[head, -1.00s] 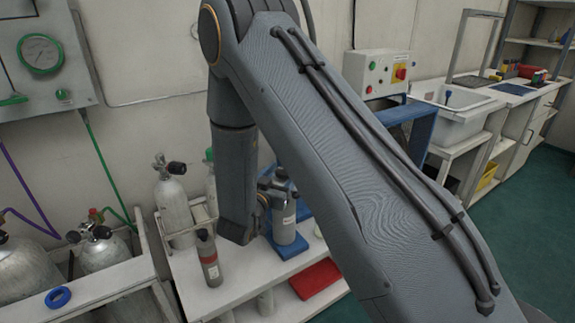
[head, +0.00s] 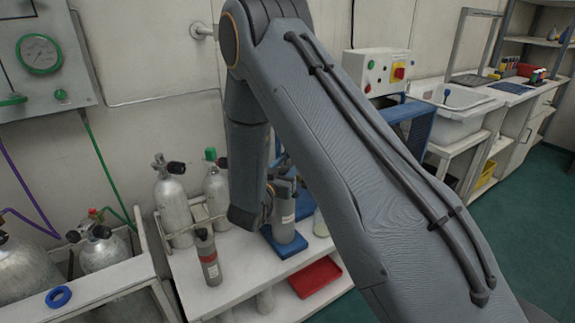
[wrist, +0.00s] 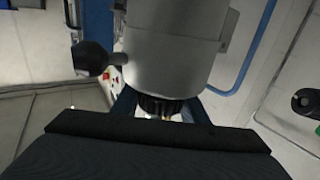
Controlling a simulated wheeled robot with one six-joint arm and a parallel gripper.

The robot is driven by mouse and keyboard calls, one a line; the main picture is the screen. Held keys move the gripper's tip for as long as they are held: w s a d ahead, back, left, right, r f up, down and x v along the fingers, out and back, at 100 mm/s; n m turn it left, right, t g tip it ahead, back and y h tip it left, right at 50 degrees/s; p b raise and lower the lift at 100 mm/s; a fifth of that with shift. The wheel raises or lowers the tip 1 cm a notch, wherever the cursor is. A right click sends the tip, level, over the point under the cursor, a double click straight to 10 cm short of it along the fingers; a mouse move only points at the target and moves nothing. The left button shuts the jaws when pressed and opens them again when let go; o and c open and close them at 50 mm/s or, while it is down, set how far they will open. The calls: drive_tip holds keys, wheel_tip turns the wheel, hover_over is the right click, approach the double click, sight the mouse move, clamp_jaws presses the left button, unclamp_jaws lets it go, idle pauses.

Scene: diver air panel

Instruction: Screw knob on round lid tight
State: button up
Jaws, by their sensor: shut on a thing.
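In the head view a grey canister (head: 284,222) stands upright on a blue base (head: 286,246) on the white bench, with dark fittings at its top. In the wrist view a grey cylinder (wrist: 172,55) fills the upper middle. A black faceted knob (wrist: 92,58) sticks out on a short stem at its left. A black ridged part (wrist: 160,104) shows below the cylinder.
A small grey bottle with a red band (head: 208,256) stands left of my forearm. Silver cylinders (head: 172,208) stand behind it. A red tray (head: 315,276) lies on the bench at the front right. A blue ring (head: 59,297) lies on the left bench.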

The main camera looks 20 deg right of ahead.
sight(283, 172)
drive_tip(key=shift+s+d+m+g+h+b, duration=0.1)
drive_tip(key=shift+m+g+h+b, duration=0.1)
drive_tip(key=shift+m+g+h, duration=0.4)
drive_tip(key=shift+s+d+m+g+h+b, duration=0.1)
drive_tip(key=shift+m+g+h+b, duration=0.05)
drive_tip(key=shift+m+g+h, duration=0.45)
drive_tip(key=shift+s+d+m+g+h+b, duration=0.2)
drive_tip(key=shift+m+g+h, duration=0.4)
drive_tip(key=shift+g, duration=0.25)
drive_tip(key=shift+s+d+m+g+h+b, duration=0.1)
drive_tip(key=shift+s+m+g+h+b, duration=0.1)
drive_tip(key=shift+m+g+h, duration=0.55)
drive_tip(key=o, duration=1.1)
drive_tip(key=v, duration=0.7)
drive_tip(key=shift+s+a+r+b, duration=0.15)
drive_tip(key=shift+s+a+b, duration=0.05)
drive_tip(key=shift+a+b, duration=0.2)
drive_tip(key=shift+d, duration=0.1)
